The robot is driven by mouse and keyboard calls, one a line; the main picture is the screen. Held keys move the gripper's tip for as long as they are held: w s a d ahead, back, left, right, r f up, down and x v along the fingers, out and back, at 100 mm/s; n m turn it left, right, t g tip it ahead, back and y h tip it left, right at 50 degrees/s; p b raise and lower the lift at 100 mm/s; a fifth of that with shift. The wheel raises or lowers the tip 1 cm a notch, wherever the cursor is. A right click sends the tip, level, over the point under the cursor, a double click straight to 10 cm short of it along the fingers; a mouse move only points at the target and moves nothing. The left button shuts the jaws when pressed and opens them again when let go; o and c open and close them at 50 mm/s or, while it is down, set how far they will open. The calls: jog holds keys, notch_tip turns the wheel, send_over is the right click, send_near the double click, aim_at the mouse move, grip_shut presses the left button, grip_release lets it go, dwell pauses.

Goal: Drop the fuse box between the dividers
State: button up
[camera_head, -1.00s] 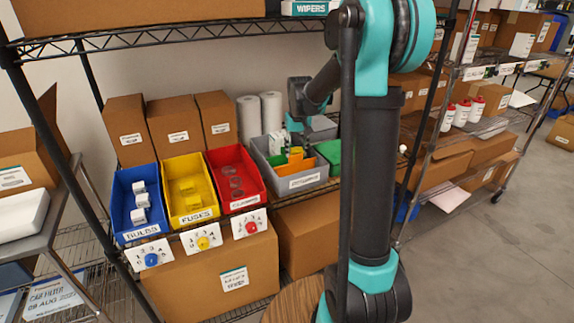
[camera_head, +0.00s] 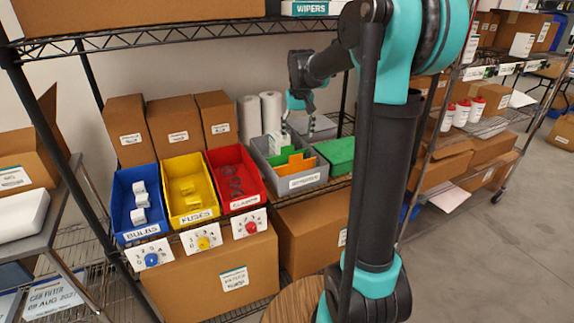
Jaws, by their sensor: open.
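A grey bin (camera_head: 302,182) stands on the middle shelf. Upright green (camera_head: 292,161) and orange (camera_head: 299,165) dividers stand inside it. My gripper (camera_head: 298,116) is open above the back of this bin, apart from the dividers. A small pale piece (camera_head: 277,143) shows near the bin's back left; I cannot tell whether it is the fuse box. The yellow bin labelled FUSES (camera_head: 197,217) holds yellow boxes (camera_head: 188,190). The bin's floor behind the dividers is mostly hidden.
A blue bulbs bin (camera_head: 141,232) and a red bin (camera_head: 243,202) flank the yellow bin. A green bin (camera_head: 340,157) is right of the grey bin. White rolls (camera_head: 271,111) and brown boxes (camera_head: 172,127) stand behind. The upper shelf (camera_head: 150,40) hangs overhead.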

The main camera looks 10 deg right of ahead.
jog(key=r, duration=0.3)
jog(key=shift+s+r, duration=0.3)
jog(key=shift+r, duration=0.1)
jog(key=s+d+f+t, duration=0.1)
jog(key=s+d+f, duration=0.1)
jog(key=s+f, duration=0.8)
jog(key=s+d+f+t, duration=0.1)
jog(key=s+d+f, duration=0.1)
jog(key=s+f, duration=0.8)
jog(key=s, duration=0.8)
jog(key=shift+s+m, duration=0.25)
jog(key=shift+m, duration=0.05)
